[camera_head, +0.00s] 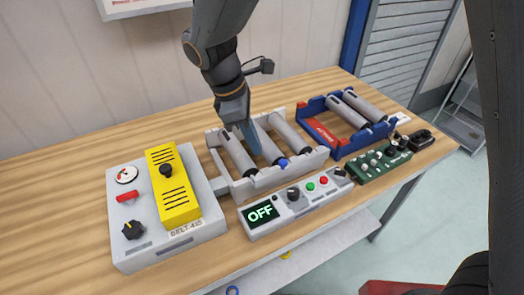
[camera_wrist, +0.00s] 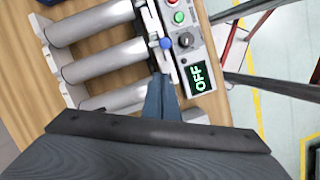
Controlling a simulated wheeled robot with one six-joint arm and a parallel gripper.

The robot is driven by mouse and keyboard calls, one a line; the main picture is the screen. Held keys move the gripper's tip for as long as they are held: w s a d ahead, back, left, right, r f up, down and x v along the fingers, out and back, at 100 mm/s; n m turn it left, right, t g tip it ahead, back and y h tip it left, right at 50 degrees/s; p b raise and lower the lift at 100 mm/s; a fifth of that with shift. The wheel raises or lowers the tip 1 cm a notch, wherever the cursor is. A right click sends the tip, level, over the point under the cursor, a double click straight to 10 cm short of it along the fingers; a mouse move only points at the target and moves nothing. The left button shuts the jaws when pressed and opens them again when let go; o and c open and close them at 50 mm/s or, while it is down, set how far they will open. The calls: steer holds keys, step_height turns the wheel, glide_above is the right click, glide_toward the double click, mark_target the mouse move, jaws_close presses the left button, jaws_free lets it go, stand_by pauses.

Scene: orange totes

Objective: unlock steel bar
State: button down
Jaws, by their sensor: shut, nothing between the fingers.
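A grey roller frame (camera_head: 318,158) with several steel rollers stands on the wooden bench. A small blue knob (camera_head: 283,163) sits on its front rail. The knob also shows in the wrist view (camera_wrist: 166,43), beside a light metal bar (camera_wrist: 150,20) along the rail; I cannot tell for sure that this is the steel bar. My gripper (camera_head: 254,148) is shut and empty, pointing down over the rollers, behind and left of the knob. In the wrist view its blue fingertips (camera_wrist: 160,78) are together just below the knob, apart from it in the picture.
A control box with an OFF display (camera_head: 262,213) lies along the frame's front. A grey box with a yellow panel (camera_head: 173,190) stands left. A blue roller frame (camera_head: 348,145) and a green control box (camera_head: 384,163) are right. The bench's back left is clear.

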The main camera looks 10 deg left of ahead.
steer(key=b+v, duration=0.1)
steer(key=v, duration=0.6)
steer(key=shift+b, duration=0.4)
steer(key=shift+a, duration=0.1)
